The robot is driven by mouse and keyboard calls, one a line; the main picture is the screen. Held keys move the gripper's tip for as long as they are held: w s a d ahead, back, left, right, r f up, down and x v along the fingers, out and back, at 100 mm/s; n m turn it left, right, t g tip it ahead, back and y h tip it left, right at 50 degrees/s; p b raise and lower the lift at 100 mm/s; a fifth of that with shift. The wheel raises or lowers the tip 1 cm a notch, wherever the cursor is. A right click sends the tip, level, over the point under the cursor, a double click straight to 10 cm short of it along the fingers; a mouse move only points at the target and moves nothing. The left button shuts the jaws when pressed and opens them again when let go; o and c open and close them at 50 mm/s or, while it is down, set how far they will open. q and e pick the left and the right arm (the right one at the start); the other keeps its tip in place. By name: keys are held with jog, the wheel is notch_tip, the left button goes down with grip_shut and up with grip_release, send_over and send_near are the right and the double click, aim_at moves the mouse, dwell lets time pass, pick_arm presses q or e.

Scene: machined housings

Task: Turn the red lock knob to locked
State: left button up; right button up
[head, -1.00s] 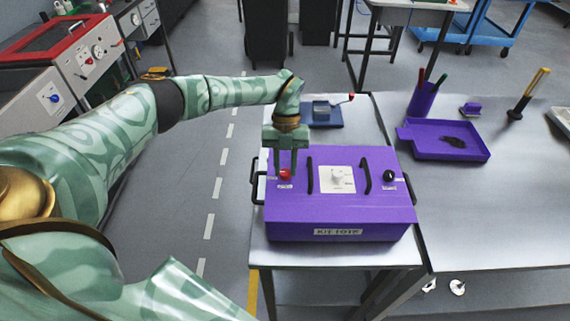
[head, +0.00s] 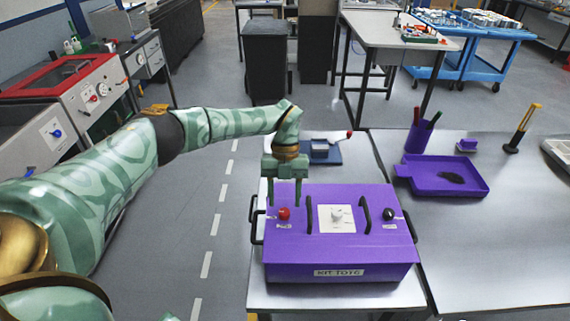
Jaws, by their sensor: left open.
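The purple box (head: 340,272), labelled "KIT TOTE", sits on the metal table. Its red lock knob (head: 284,213) is on the lid at the left, with a small label in front of it. A white dial (head: 337,216) is in the lid's middle and a black knob (head: 388,214) at the right. My left gripper (head: 284,204) points down with its two fingers apart. The fingertips show just above or behind the red knob, and the knob shows clear between and below them. The knob's exact turn is too small to read. My right gripper is out of view.
Black handles (head: 366,214) stand up from the lid near the dial. Behind the box is a blue block with a red-tipped lever (head: 326,150). A purple tray (head: 440,185), a pen cup (head: 418,138) and a yellow-handled tool (head: 522,128) are on the right table.

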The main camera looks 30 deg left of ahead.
pick_arm(q)
jog(key=v, duration=1.4)
jog(key=shift+s+d+f, duration=0.1)
jog(key=shift+s, duration=0.05)
